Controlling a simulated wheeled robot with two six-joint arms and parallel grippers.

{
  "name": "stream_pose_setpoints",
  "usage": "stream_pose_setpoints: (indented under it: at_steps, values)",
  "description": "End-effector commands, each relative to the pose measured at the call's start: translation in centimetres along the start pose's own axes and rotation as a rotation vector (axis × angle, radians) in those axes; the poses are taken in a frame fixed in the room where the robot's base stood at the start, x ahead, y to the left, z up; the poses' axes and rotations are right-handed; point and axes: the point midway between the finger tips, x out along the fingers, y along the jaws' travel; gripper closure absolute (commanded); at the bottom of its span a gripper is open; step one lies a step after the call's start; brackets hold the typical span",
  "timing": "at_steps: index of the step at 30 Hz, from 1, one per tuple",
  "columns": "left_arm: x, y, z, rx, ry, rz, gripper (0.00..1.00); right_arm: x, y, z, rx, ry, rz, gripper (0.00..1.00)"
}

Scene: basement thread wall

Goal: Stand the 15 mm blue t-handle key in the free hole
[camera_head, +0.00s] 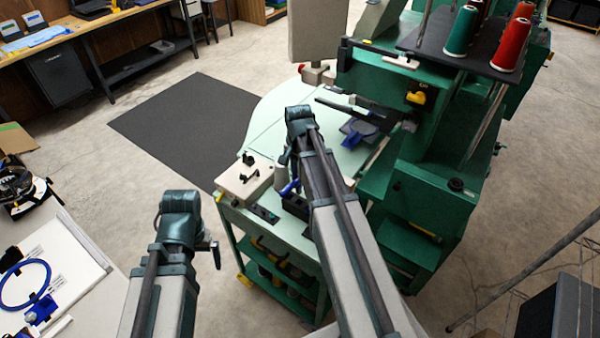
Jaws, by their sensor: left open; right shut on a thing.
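The blue t-handle key (290,187) shows as a small blue piece just below my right gripper, beside the dark block (294,205) on the pale green table. My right gripper (287,165) is shut on it; the fingers are mostly hidden behind my forearm. The key's lower end and the free hole are hidden or too small to make out. My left gripper (215,256) hangs low at the left, open and empty, away from the table; its fingers are largely hidden behind my own arm.
A white box (244,180) with black handles stands on the table's left corner. The green machine (440,130) with thread spools rises to the right. A bench (90,275) with a blue hoop (25,284) is at lower left. A dark mat (185,125) lies on open floor.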

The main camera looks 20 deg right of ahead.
Motion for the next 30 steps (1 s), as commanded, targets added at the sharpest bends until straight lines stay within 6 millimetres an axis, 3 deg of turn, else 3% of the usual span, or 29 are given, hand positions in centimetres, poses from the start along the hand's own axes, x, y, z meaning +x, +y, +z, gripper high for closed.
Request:
stream_pose_setpoints:
  at_steps: [8,24,30]
  values:
    - [1.4,0.1,-0.1,-0.001,0.000,0.000,0.00,1.5,0.0,0.0,0.002,0.000,0.000,1.00]
    - [6.3,0.6,-0.4,-0.001,0.000,0.000,0.00,6.3,0.0,0.0,0.003,0.000,0.000,1.00]
    - [7.0,0.7,-0.4,-0.001,0.000,0.000,0.00,7.0,0.0,0.0,0.003,0.000,0.000,1.00]
